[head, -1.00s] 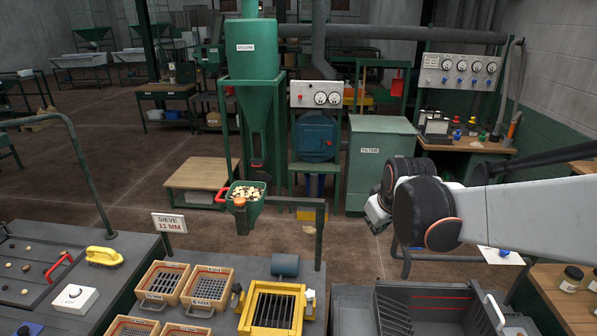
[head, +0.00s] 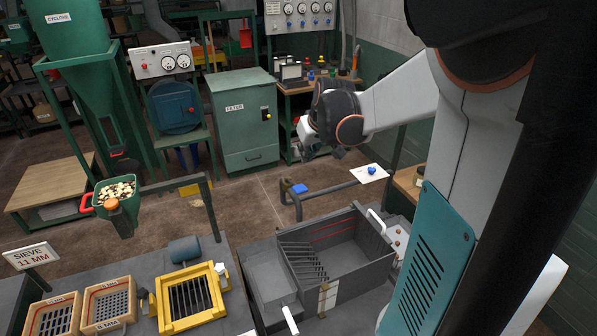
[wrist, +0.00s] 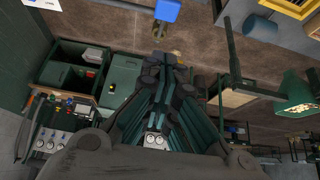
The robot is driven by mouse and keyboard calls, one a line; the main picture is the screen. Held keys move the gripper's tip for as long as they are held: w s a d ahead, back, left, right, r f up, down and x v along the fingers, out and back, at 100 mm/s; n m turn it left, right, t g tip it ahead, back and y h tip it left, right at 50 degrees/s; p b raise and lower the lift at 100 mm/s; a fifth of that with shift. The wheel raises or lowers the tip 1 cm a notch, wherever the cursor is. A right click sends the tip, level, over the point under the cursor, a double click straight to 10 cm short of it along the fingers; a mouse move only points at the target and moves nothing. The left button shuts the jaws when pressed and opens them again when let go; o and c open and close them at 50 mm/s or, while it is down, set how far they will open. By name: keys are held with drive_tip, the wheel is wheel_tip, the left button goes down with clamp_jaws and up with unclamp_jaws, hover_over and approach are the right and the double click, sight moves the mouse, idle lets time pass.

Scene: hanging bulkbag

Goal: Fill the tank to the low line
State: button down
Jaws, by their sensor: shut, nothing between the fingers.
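A grey open-topped tank (head: 360,284) stands at the lower middle of the head view. Red lines run along its inner back wall, and dark slats slope at its left side. I see no liquid in it, and I cannot tell which line is the low one. My gripper (head: 306,152) is beyond the tank, in the air in front of the green filter cabinet and the bench. In the wrist view my gripper (wrist: 160,62) has its dark fingers together with nothing between them.
A white handle (head: 378,222) rises at the tank's right. A grey pipe rail (head: 325,190) stands behind it. Left are a yellow-framed grate (head: 190,297), sieve trays (head: 108,305) and a green hopper of pieces (head: 120,215). A white sheet (head: 368,174) holds a blue item. Open floor lies behind.

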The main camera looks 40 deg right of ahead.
hover_over(302, 190)
drive_tip(key=w, duration=0.3)
drive_tip(key=f, duration=0.8)
drive_tip(key=shift+d+f+b, duration=0.2)
drive_tip(key=shift+d+b, duration=0.1)
drive_tip(key=shift+d, duration=0.05)
drive_tip(key=shift+s+f, duration=0.15)
drive_tip(key=shift+f, duration=0.45)
drive_tip(key=shift+s+f, duration=0.15)
drive_tip(key=shift+f, duration=0.45)
drive_tip(key=shift+s+a+f, duration=0.1)
drive_tip(key=shift+s+f, duration=0.1)
drive_tip(key=shift+f, duration=0.6)
drive_tip(key=f+t+b, duration=0.1)
drive_tip(key=b, duration=0.1)
drive_tip(key=s+f+t+b, duration=0.1)
drive_tip(key=b, duration=0.1)
drive_tip(key=s+f+h+b, duration=0.1)
drive_tip(key=b, duration=0.2)
drive_tip(key=shift+a+f+t, duration=0.25)
drive_tip(key=shift+f+t, duration=0.1)
drive_tip(key=shift+t, duration=0.05)
drive_tip(key=shift+s+a+f+b, duration=0.1)
drive_tip(key=shift+s+f+b, duration=0.15)
drive_tip(key=shift+f+b, duration=0.3)
drive_tip(key=shift+r, duration=0.1)
idle(2.7)
